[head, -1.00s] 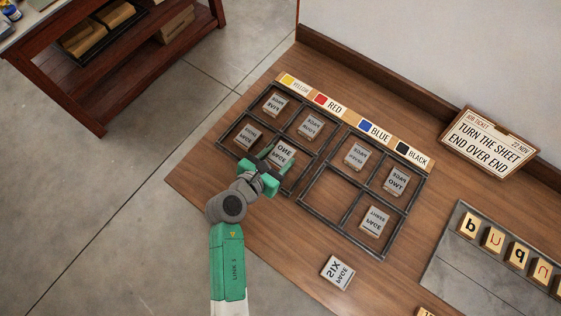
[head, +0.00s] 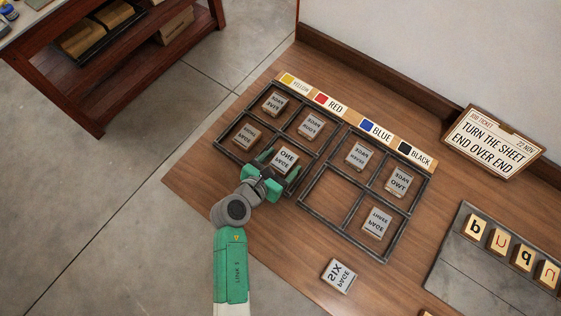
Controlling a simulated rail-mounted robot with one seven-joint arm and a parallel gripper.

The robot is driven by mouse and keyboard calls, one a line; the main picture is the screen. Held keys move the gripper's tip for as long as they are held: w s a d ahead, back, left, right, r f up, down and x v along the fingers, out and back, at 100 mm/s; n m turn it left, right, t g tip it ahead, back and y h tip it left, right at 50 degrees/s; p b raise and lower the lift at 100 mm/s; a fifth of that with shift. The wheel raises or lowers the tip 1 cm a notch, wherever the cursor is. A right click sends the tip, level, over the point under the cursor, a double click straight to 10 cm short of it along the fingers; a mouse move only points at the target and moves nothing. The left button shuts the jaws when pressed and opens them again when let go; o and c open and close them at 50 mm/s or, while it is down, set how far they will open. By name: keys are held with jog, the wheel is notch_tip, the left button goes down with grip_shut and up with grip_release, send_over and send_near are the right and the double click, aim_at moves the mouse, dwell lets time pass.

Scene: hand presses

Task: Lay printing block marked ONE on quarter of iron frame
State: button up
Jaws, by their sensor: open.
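The printing block marked ONE (head: 286,157), pale grey with mirrored lettering, lies flat in the near right quarter of the left iron frame (head: 232,157). My gripper (head: 278,167) is open at the near side of this block. Its green fingers reach toward the block's two sides, and I cannot tell whether they touch it. The right iron frame (head: 321,224) holds blocks in three quarters; its near left quarter (head: 338,187) is empty. The left frame's other three quarters each hold a block.
A block marked SIX (head: 338,276) lies on the wooden bench, outside the frames. Colour labels (head: 355,122) line the frames' far side. A job ticket sign (head: 492,143) stands at the back. Letter blocks (head: 499,239) sit on a grey slab at the right.

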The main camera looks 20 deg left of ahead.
jog(key=p+v, duration=0.3)
jog(key=v, duration=0.9)
jog(key=shift+r, duration=0.15)
jog(key=shift+w+r, duration=0.1)
jog(key=w+d+r+m+t, duration=0.1)
jog(key=w+d+r+m, duration=0.1)
jog(key=w+r+m, duration=0.55)
jog(key=w+d+r+m+t, duration=0.1)
jog(key=w+r+m, duration=0.25)
jog(key=r, duration=0.65)
notch_tip(320, 180, up, 18)
jog(key=m+t+y, duration=0.1)
jog(key=m+t, duration=0.2)
jog(key=m, duration=0.8)
send_over(283, 168)
jog(key=w+d, duration=0.3)
jog(key=d, duration=0.3)
jog(key=s+d+r+m+t, duration=0.2)
jog(key=s+r+m, duration=0.1)
jog(key=r, duration=0.5)
jog(key=s+d+r+m+t+y, duration=0.1)
jog(key=s+d+r+m+t, duration=0.1)
jog(key=r, duration=0.6)
jog(key=s+d+r+m+t, duration=0.2)
jog(key=s+r+m, duration=0.3)
jog(key=r, duration=0.3)
jog(key=shift+s+d+m+t+y, duration=0.15)
jog(key=shift+d+m+t+y, duration=0.15)
jog(key=shift+d+m, duration=0.6)
jog(key=shift+r, duration=0.1)
